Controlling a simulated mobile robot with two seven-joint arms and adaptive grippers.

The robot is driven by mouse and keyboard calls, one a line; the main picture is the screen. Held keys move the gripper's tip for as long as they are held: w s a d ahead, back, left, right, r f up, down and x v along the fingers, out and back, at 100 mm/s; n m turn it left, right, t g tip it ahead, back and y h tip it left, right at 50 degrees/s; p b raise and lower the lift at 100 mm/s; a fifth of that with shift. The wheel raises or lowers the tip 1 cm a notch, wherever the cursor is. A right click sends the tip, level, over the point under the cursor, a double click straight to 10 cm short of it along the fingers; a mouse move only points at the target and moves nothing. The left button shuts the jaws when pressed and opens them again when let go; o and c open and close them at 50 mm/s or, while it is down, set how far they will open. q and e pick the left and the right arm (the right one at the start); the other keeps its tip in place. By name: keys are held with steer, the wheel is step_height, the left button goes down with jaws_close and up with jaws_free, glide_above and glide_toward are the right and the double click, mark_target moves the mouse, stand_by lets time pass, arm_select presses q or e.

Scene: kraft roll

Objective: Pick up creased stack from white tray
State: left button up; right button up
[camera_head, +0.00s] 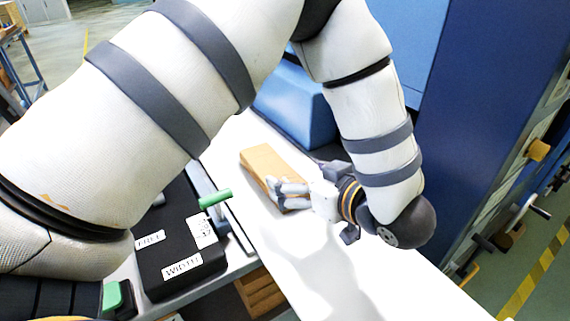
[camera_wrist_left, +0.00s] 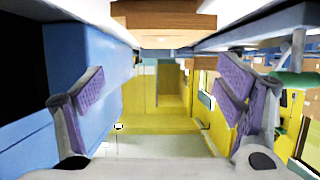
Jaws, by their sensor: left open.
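The creased stack (camera_head: 262,160) is a tan kraft-paper block lying on the long white tray surface (camera_head: 340,265). My left gripper (camera_head: 279,193) is at the stack's near right end in the head view, fingers pointing left toward it. In the left wrist view, the two purple-padded fingers of the left gripper (camera_wrist_left: 163,88) are spread wide with nothing between them. The stack (camera_wrist_left: 168,18) shows at the top of that view, beyond the fingertips. Whether a finger touches it, I cannot tell. My right gripper is not in view.
A black box (camera_head: 180,240) with white labels, one reading WIDTH, stands left of the white surface, with a green handle (camera_head: 215,198) beside it. A blue machine (camera_head: 300,105) stands behind the stack. The white surface nearer the camera is clear.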

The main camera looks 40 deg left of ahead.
mark_target(273, 166)
arm_select(q)
steer(key=x, duration=0.9)
steer(key=shift+f, duration=0.1)
steer(key=c, duration=1.5)
